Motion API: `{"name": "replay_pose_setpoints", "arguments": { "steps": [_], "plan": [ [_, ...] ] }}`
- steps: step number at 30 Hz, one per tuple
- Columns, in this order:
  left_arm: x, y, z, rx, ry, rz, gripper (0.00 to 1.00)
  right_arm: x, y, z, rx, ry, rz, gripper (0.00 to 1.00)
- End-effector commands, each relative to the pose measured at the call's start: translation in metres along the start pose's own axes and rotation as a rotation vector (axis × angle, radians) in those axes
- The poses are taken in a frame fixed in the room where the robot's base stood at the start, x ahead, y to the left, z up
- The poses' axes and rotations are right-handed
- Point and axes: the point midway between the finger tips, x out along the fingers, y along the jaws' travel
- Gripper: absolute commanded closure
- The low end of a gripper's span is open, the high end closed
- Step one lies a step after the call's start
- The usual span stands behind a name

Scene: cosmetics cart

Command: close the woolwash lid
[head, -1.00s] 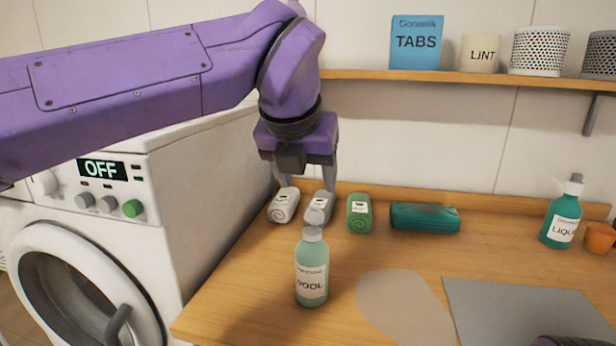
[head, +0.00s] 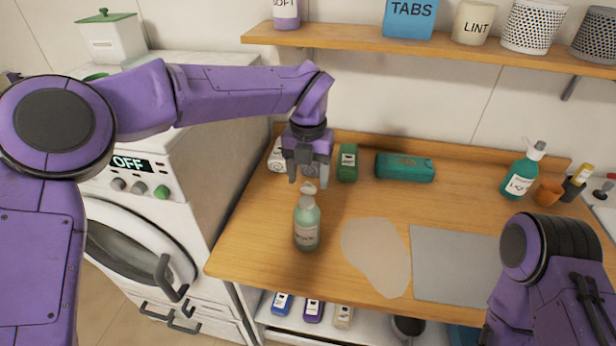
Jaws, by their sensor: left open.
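The woolwash bottle (head: 307,229), pale green with a white label, stands upright near the left front of the wooden counter. Its pale lid (head: 308,187) shows at the top of the bottle and seems raised, though it is too small to be sure. My left gripper (head: 308,181) points down with open fingers just above and behind the lid, one finger to each side in the picture. Whether a finger touches the lid I cannot tell. Part of my right arm shows at the lower right; its gripper is out of view.
A beige patch (head: 376,256) and grey mat (head: 453,264) lie right of the bottle. A liquid soap bottle (head: 519,180) and orange cup (head: 548,193) stand far right. The washer (head: 140,215) is left.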

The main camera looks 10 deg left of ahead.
Motion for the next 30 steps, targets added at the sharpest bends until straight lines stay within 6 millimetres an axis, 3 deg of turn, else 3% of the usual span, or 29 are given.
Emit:
{"name": "replay_pose_setpoints", "arguments": {
  "steps": [6,14,19,25,30],
  "plan": [
    [0.023,0.0,0.0,0.0,-0.001,0.0,0.37,-0.007,0.001,-0.003,0.0,0.0,0.0,0.57],
    [0.026,0.0,0.0,0.0,-0.003,0.0,0.37,-0.007,0.001,-0.003,0.0,0.0,0.0,0.57],
    [0.026,0.0,0.0,-0.001,-0.002,0.0,0.93,-0.007,0.001,-0.003,0.0,0.0,0.0,0.57],
    [0.03,0.0,0.0,-0.001,-0.017,0.0,0.94,0.002,0.0,0.001,0.0,0.0,0.0,0.57],
    [0.04,0.001,-0.004,-0.001,-0.118,-0.001,0.94,0.043,-0.004,0.018,0.0,0.0,0.0,0.57]
  ]
}}
